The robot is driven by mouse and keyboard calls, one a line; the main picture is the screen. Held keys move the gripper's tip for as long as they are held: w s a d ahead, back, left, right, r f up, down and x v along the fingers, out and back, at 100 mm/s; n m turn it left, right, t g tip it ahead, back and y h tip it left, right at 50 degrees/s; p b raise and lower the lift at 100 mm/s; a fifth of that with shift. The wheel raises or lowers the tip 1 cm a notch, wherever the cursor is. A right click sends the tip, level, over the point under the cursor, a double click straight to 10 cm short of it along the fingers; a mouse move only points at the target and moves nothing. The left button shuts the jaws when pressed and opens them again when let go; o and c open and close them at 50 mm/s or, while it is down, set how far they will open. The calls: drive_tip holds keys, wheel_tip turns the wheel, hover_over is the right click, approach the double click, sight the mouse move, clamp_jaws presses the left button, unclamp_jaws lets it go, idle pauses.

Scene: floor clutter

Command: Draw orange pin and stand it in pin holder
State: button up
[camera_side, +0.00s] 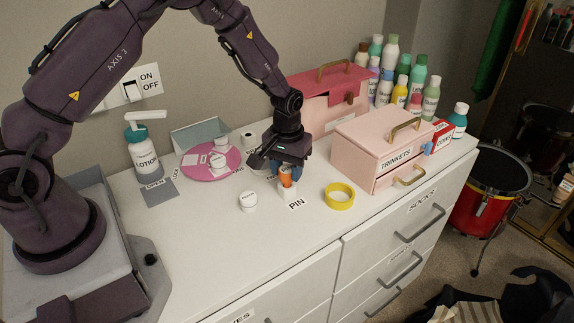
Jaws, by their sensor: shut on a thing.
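The orange pin (285,177) is between the fingers of my gripper (284,172), which points down and is shut on it. The small white pin holder (287,191) is directly below the pin, behind a "PIN" label (297,203) on the white dresser top. The pin looks upright and its lower end meets the holder in the picture. I cannot tell whether it is seated in it or just above it. The fingers hide part of the pin.
A yellow ring (339,196) lies to the right and a white round container (248,201) to the left. A pink "TRINKETS" box (365,155) stands at right, a pink round tray (190,172) at left. The dresser's front edge (325,240) is near; the top between is clear.

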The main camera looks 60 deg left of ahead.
sight(286, 170)
drive_tip(key=shift+f, duration=0.65)
drive_tip(key=o, duration=1.1)
wheel_tip(286, 170, up, 13)
drive_tip(key=shift+f, duration=0.1)
drive_tip(key=s+d+r+m+t, duration=0.1)
drive_tip(key=s+r+m+t, duration=0.1)
drive_tip(key=s+r, duration=0.4)
drive_tip(key=s+d+r+m+t, duration=0.1)
drive_tip(key=s+r+m, duration=0.1)
drive_tip(key=s+r, duration=0.4)
drive_tip(key=s+d+r+m+t, duration=0.1)
drive_tip(key=s+r+t, duration=0.1)
drive_tip(key=s+r, duration=0.4)
drive_tip(key=shift+s+d+m+t, duration=0.15)
drive_tip(key=shift+s+m, duration=0.05)
drive_tip(key=shift+s, duration=1.15)
drive_tip(key=shift+s+d+m+t, duration=0.1)
drive_tip(key=shift+s+m+t, duration=0.1)
drive_tip(key=shift+s, duration=1.15)
